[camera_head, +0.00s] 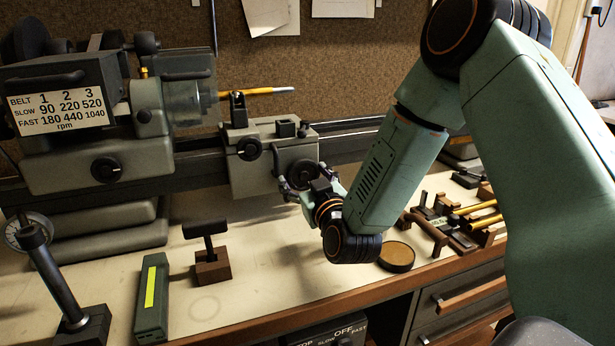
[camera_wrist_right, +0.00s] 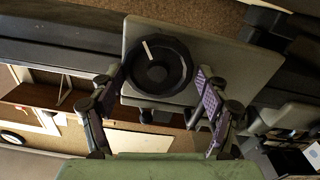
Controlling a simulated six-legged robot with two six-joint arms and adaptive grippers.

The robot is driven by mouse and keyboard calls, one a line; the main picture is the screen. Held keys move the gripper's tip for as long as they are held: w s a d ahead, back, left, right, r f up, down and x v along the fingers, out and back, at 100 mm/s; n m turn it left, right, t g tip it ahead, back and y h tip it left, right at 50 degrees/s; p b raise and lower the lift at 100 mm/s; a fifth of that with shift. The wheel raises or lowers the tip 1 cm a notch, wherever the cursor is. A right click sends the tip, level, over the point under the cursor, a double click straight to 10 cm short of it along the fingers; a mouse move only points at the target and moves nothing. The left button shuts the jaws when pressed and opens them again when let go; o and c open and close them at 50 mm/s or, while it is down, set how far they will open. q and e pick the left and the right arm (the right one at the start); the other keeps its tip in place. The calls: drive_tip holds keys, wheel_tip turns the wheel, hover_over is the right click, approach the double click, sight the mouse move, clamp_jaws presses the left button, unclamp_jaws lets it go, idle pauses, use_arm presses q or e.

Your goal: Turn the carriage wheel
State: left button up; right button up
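The carriage wheel (camera_head: 303,172) is a dark round wheel on the front of the grey-green lathe carriage (camera_head: 262,172). In the right wrist view the wheel (camera_wrist_right: 158,66) faces me with a white mark at its upper left and a dark hub. My right gripper (camera_head: 304,186) is in front of the wheel and hides part of it in the head view. In the wrist view its two fingers (camera_wrist_right: 160,82) are spread, one on each side of the wheel. Small gaps seem to show between pads and rim; I cannot tell whether they touch. My left gripper is not in view.
A brass-coloured rod with a pale tip (camera_head: 262,91) sticks out above the carriage. The headstock with its speed plate (camera_head: 62,108) stands at left. On the bench are a T-handled tool in a wood block (camera_head: 212,268), a green box (camera_head: 152,300) and a round tin (camera_head: 397,256).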

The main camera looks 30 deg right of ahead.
drive_tip(key=o, duration=0.4)
drive_tip(key=shift+w+a+f, duration=0.1)
drive_tip(key=shift+a+f, duration=0.35)
drive_tip(key=shift+a, duration=0.1)
drive_tip(key=shift+s+d+r, duration=0.15)
drive_tip(key=shift+s+r, duration=0.05)
drive_tip(key=shift+s, duration=0.05)
drive_tip(key=shift+v, duration=3.6)
